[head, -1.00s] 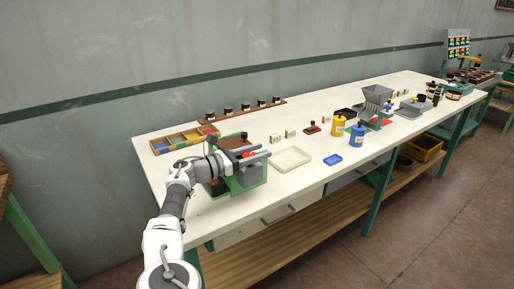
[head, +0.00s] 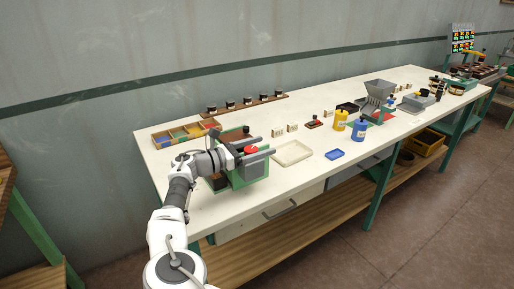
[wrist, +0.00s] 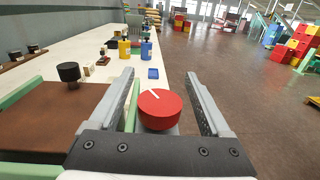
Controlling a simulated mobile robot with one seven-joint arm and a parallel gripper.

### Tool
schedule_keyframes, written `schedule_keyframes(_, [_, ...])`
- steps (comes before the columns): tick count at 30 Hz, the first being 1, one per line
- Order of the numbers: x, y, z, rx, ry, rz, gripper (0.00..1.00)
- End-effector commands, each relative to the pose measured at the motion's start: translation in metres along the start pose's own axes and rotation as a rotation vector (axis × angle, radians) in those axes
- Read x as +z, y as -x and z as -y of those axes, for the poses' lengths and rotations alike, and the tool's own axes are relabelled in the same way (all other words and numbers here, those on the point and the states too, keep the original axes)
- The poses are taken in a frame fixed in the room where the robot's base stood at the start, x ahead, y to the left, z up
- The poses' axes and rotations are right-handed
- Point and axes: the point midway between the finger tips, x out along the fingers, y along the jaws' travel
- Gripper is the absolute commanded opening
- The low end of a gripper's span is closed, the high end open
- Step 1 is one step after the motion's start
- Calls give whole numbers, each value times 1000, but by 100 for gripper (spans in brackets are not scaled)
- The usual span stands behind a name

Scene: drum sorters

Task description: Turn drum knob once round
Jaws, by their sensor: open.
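The drum knob is a red round knob (wrist: 160,108) with a white pointer line; it also shows in the head view (head: 251,150). It sits on the green-framed drum sorter (head: 236,177) at the near left of the bench. My gripper (wrist: 160,98) is open, with one finger on each side of the knob. In the wrist view the white line points up and to the left. My arm hides part of the sorter's left side in the head view.
A cream tray (head: 292,153) lies right of the sorter, with a blue dish (head: 334,154) beyond it. A yellow bottle (head: 340,120) and a blue bottle (head: 360,129) stand farther along. A divided colour tray (head: 185,134) lies behind the sorter. A black knob (wrist: 68,72) stands on the sorter's brown top.

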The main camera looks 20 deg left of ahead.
Motion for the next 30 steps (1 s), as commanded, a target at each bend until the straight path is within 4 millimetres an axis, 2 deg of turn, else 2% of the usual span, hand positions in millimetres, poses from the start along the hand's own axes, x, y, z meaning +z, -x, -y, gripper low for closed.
schedule_keyframes(5, [1, 13, -1, 4, 0, 0, 82])
schedule_keyframes(8, [1, 31, -1, 5, -1, -1, 82])
schedule_keyframes(18, [0, 114, -1, 5, 0, -1, 82])
schedule_keyframes(23, [0, 149, 0, 3, -1, -1, 82])
schedule_keyframes(30, [0, 170, 0, 1, -1, -1, 82])
